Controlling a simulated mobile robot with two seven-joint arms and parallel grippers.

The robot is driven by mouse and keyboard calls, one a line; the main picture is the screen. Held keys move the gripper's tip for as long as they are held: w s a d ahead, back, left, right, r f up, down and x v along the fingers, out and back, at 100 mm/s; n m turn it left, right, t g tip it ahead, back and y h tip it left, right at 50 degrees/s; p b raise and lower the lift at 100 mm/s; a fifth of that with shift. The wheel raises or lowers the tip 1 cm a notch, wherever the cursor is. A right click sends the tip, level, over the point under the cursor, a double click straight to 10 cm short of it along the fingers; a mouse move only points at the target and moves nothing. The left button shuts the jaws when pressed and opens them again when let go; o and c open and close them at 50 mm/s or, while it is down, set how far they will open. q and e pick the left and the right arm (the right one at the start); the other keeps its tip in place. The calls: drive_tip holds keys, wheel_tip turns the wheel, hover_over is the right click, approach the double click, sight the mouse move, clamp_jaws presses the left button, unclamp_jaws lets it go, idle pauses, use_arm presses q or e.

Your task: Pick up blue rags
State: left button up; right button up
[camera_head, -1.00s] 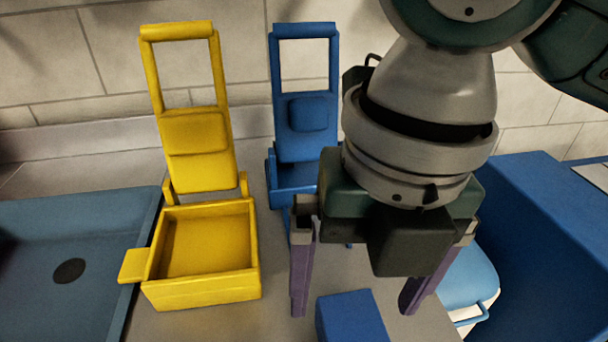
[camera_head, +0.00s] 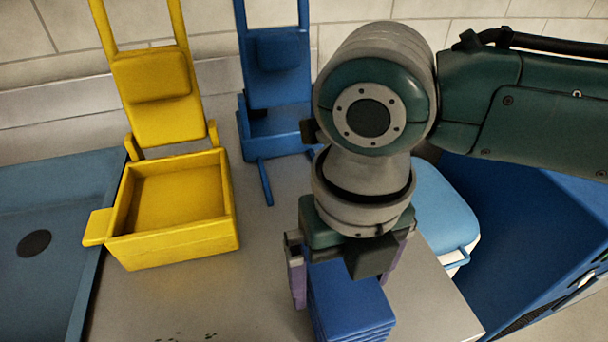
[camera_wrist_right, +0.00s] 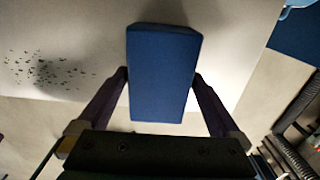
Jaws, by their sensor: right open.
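The blue rags (camera_head: 350,307) are a folded, layered stack on the grey counter, below and in front of my right gripper (camera_head: 345,285). In the right wrist view the rags (camera_wrist_right: 162,72) show as a blue block between the two purple fingers of my right gripper (camera_wrist_right: 162,85). The fingers are open, one on each side, with a visible gap at least at their lower parts. Whether the tips touch the rags I cannot tell. My left gripper is not in view.
A yellow dustpan-like tray (camera_head: 175,250) stands at left, with a blue one (camera_head: 275,135) behind it. A grey-blue sink (camera_head: 50,280) is far left. A light-blue lidded container (camera_head: 445,205) and large blue bin (camera_head: 540,220) lie right. Dark crumbs (camera_wrist_right: 45,70) lie beside the rags.

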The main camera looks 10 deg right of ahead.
drive_tip(key=c, duration=1.3)
drive_tip(key=shift+r, duration=0.15)
